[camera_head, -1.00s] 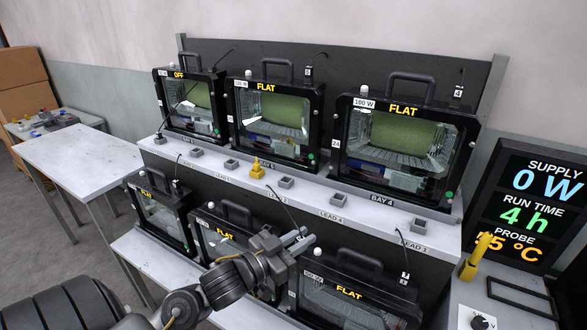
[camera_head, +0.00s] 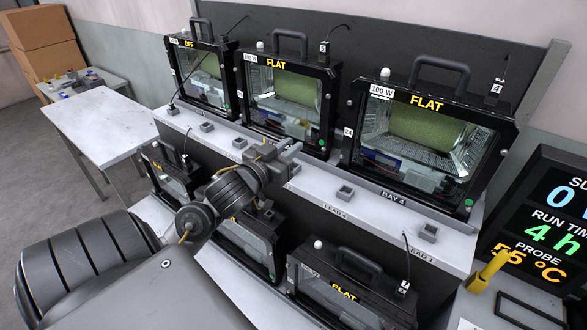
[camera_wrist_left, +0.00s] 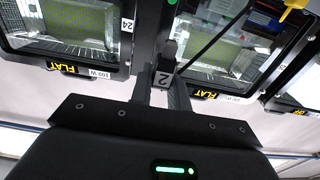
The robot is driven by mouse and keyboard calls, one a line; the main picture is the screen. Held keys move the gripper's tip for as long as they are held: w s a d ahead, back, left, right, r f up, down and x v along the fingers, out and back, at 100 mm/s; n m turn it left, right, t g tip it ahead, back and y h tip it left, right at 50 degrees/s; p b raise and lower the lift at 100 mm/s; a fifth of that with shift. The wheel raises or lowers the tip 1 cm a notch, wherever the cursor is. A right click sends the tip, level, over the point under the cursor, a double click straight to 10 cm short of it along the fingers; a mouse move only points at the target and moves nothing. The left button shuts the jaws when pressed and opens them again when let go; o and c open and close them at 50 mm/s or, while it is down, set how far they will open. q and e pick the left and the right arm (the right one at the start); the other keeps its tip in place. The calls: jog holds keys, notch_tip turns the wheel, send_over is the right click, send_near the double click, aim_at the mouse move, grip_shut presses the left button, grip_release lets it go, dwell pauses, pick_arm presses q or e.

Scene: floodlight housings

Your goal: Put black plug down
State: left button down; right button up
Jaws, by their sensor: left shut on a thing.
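My left gripper (camera_head: 292,152) is in front of the shelf ledge, below the middle upper floodlight. In the left wrist view its two fingers (camera_wrist_left: 162,92) are shut on a small black plug (camera_wrist_left: 168,52) with a white tag reading 2. A thin black cable runs from near the plug to the upper right of that view. In the head view I cannot make out the plug, as the gripper and arm cover that area. From the wrist view I cannot tell whether the plug touches anything. My right gripper is not in view.
Black floodlight housings stand on the upper shelf (camera_head: 385,205) and in a lower row. Small grey sockets (camera_head: 345,193) line the ledge. A yellow probe (camera_head: 488,270) stands at the right beside the display panel (camera_head: 555,235). The white side table (camera_head: 100,122) at left is largely bare.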

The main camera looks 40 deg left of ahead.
pick_arm(q)
jog(key=w+a+f, duration=0.4)
jog(key=w+f, duration=0.1)
jog(key=w+a+f, duration=0.2)
jog(key=w, duration=0.1)
jog(key=shift+a+f+b, duration=0.15)
jog(key=shift+f+b, duration=0.15)
jog(key=shift+f, duration=0.05)
jog(key=shift+w+a+f, duration=0.15)
jog(key=shift+w+f, duration=0.05)
jog(key=shift+f, duration=0.15)
notch_tip(320, 180, down, 2)
jog(key=shift+f+p, duration=0.2)
jog(key=shift+p, duration=0.25)
jog(key=shift+f, duration=0.35)
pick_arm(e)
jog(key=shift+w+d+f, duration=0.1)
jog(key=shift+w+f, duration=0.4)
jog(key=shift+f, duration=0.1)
pick_arm(q)
jog(key=shift+f, duration=0.1)
jog(key=c, duration=1.3)
grip_release()
jog(key=shift+c, duration=0.2)
